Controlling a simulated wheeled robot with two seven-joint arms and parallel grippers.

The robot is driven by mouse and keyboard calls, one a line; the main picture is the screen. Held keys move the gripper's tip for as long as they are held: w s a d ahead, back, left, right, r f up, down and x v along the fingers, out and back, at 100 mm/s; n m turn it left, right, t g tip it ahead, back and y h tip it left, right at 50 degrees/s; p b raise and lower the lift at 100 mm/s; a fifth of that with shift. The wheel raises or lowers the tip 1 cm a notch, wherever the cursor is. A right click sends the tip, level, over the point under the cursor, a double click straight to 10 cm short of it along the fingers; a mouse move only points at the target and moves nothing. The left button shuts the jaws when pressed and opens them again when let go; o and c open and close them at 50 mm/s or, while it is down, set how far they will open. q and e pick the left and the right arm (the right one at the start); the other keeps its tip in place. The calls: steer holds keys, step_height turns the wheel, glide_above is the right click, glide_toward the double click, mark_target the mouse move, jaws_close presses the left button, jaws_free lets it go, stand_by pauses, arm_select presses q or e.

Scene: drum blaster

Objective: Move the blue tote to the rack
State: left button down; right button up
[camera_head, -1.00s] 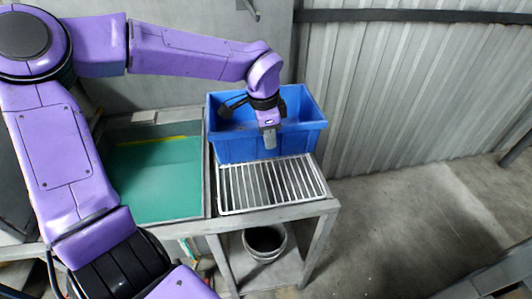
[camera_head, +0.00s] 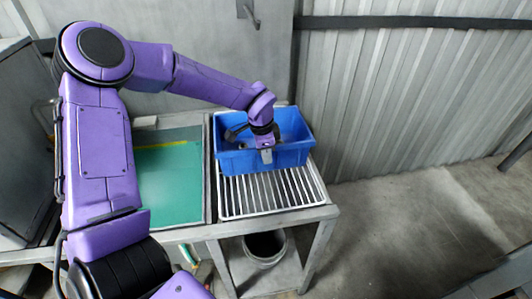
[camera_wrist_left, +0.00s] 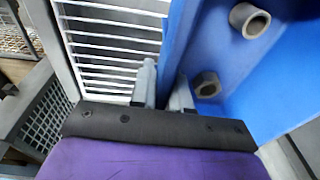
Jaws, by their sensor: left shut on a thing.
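The blue tote (camera_head: 290,158) is at the back of the rack (camera_head: 285,207), a white wire grid set in the grey bench frame. My left gripper (camera_head: 266,155) is shut on the tote's front wall. In the left wrist view, the fingers (camera_wrist_left: 165,88) straddle the wall of the tote (camera_wrist_left: 245,75), with metal pieces such as a ring (camera_wrist_left: 249,20) and a nut (camera_wrist_left: 207,84) inside. Whether the tote's bottom touches the rack cannot be told. My right gripper is not in view.
A tray with a green surface (camera_head: 168,188) lies left of the rack. A bucket (camera_head: 265,247) stands on the shelf below. A corrugated wall (camera_head: 400,90) rises behind and right. The front part of the rack is bare.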

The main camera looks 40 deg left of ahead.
arm_select(q)
steer(key=c, duration=1.1)
jaws_free()
steer(key=shift+r, duration=0.1)
step_height(320, 180, up, 12)
steer(key=s+b, duration=0.1)
steer(key=shift+s+a+b, duration=0.15)
steer(key=shift+s+b, duration=0.15)
